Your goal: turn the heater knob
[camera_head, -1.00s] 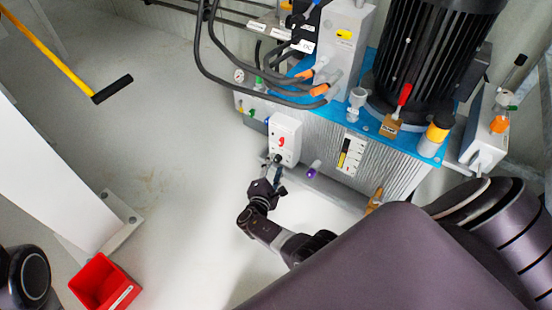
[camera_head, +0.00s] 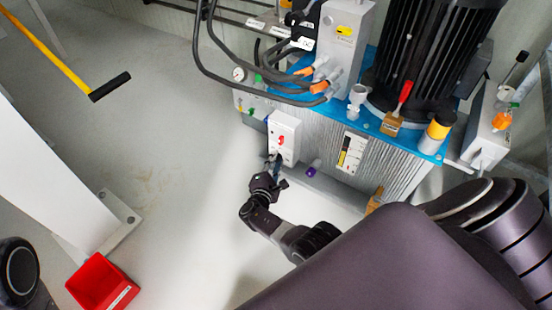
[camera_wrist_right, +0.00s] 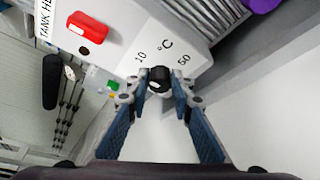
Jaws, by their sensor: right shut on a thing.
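The heater box (camera_head: 284,138) is a white box with a red switch on the front of the pump unit's tank. In the right wrist view the box (camera_wrist_right: 125,35) carries a "TANK HE..." label and a °C scale marked 10 and 50. The heater knob (camera_wrist_right: 159,79) is small and black with a pale mark, at the box's lower edge. My right gripper (camera_head: 273,160) reaches up to the box from below. In the wrist view its two blue-padded fingers (camera_wrist_right: 159,94) are shut on the knob, one on each side. My left gripper is out of view.
The blue-topped tank (camera_head: 385,145) carries a black motor (camera_head: 425,50) and hoses. A purple cap (camera_head: 313,167) sticks out right of the heater box. A red bin (camera_head: 102,284) stands on the floor at lower left.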

